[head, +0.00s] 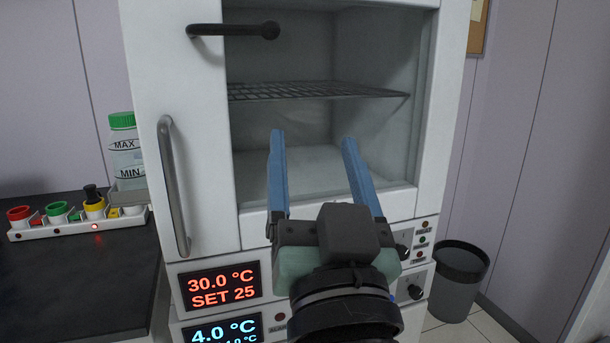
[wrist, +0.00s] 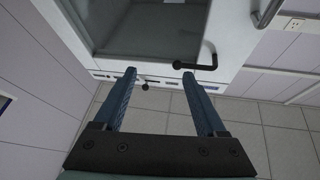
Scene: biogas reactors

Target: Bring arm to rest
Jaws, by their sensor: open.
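My gripper (head: 312,138) has two blue fingers spread apart with nothing between them. In the head view it is raised in front of the white incubator cabinet (head: 187,90), over the lower part of its window. In the wrist view the gripper (wrist: 159,73) is also open and empty, with the cabinet front and a black handle (wrist: 195,66) beyond the fingertips. My arm hides part of the cabinet's lower control panel.
A wire shelf (head: 320,91) shows inside the cabinet. On the dark bench (head: 80,270) at left stand a white rack (head: 75,226) with coloured caps and a green-capped bottle (head: 125,150). A grey bin (head: 458,285) stands on the floor at right.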

